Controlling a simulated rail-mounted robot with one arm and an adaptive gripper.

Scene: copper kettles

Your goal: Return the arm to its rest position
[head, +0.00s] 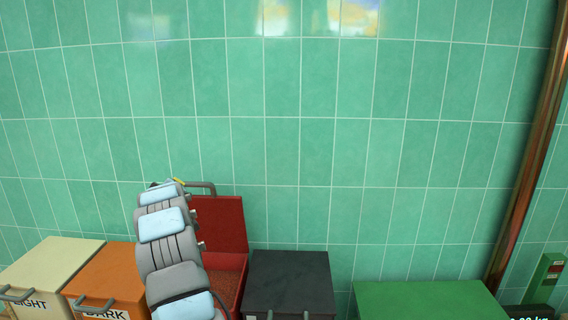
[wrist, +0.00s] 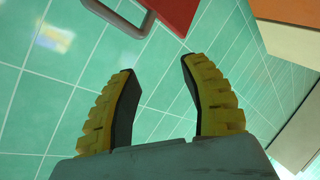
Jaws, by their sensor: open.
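My arm rises in the head view in front of the boxes, between the orange box and the black box. Its far end is up by the handle of the open red lid (head: 218,224). My gripper (wrist: 156,78) shows in the wrist view with its two yellow, dark-padded fingers apart and nothing between them. Beyond the fingers are green wall tiles. In the head view the fingers are mostly hidden behind the arm; only a small yellow bit shows near the top.
A cream box (head: 55,265) marked LIGHT, an orange box (head: 118,263) marked DARK, a black box (head: 290,278) and a green box (head: 428,301) stand in a row. The red box (head: 224,279) is open behind my arm. A copper pipe (head: 530,150) runs up the right.

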